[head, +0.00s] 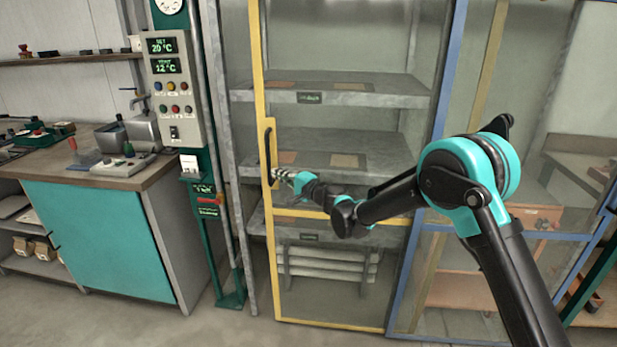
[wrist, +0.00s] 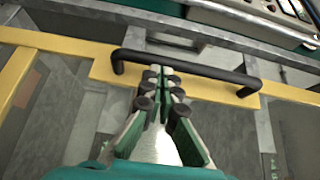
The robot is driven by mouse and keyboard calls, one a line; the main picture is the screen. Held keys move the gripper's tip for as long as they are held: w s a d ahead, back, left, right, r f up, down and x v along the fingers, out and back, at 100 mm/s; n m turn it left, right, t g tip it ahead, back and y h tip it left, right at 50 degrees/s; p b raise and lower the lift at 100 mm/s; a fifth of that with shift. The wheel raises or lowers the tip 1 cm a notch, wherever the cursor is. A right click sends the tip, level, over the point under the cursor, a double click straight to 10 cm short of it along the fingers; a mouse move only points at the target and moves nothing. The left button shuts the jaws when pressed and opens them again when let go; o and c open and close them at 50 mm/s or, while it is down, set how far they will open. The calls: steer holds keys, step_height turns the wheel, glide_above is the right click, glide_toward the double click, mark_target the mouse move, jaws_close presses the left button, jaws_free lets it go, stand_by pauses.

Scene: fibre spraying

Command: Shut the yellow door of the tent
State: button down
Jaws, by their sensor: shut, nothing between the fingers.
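The yellow door (head: 330,325) of the tent has a yellow frame around a clear panel. A strip of the interior shows between its left edge and the grey post (head: 238,200), so it looks slightly ajar. Its black bar handle (head: 267,150) is upright on the left edge; in the wrist view the handle (wrist: 205,72) runs across the yellow handle plate (wrist: 105,70). My gripper (head: 277,174) is shut and empty at the handle. In the wrist view its fingertips (wrist: 161,72) overlap the handle's lower side; I cannot tell whether they touch it.
Grey shelves (head: 340,92) with flat panels stand behind the door. A blue-framed section (head: 396,300) is to its right. A control panel (head: 172,95) on a green post and a workbench with a teal cabinet (head: 100,240) are to the left. The floor in front is clear.

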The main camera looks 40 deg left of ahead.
steer(key=s+a, duration=0.7)
steer(key=a, duration=0.4)
steer(key=shift+a+r, duration=0.1)
steer(key=w+d, duration=0.2)
steer(key=d, duration=1.1)
steer(key=shift+w, duration=0.25)
steer(key=shift+d, duration=0.1)
